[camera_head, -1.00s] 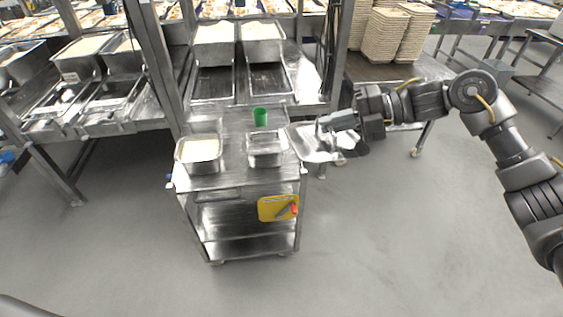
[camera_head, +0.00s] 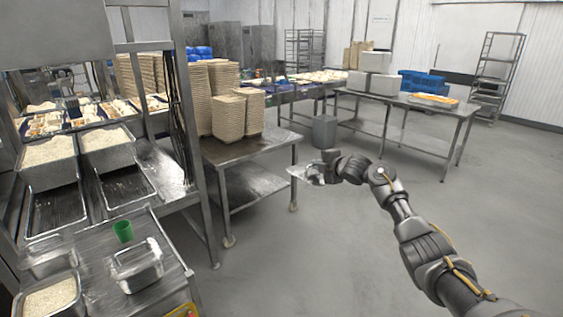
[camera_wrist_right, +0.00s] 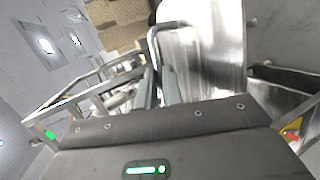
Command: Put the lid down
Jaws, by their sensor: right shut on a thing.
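The shiny metal lid (camera_head: 300,173) is in my right gripper (camera_head: 318,173), held out in the air. It shows small and partly hidden by the gripper in the head view, near the right edge of a low steel table. In the right wrist view the lid (camera_wrist_right: 205,62) is a bright sheet with a bent bar handle, and the gripper (camera_wrist_right: 158,88) is shut at that handle. I cannot tell whether the lid touches anything else. My left gripper is not in view.
The low steel table (camera_head: 245,147) bears stacks of beige trays (camera_head: 237,113), with bare top in front. The cart (camera_head: 95,245) at bottom left holds a metal pan (camera_head: 137,267), a rice pan (camera_head: 50,297) and a green cup (camera_head: 123,231). Another table (camera_head: 440,112) stands back right.

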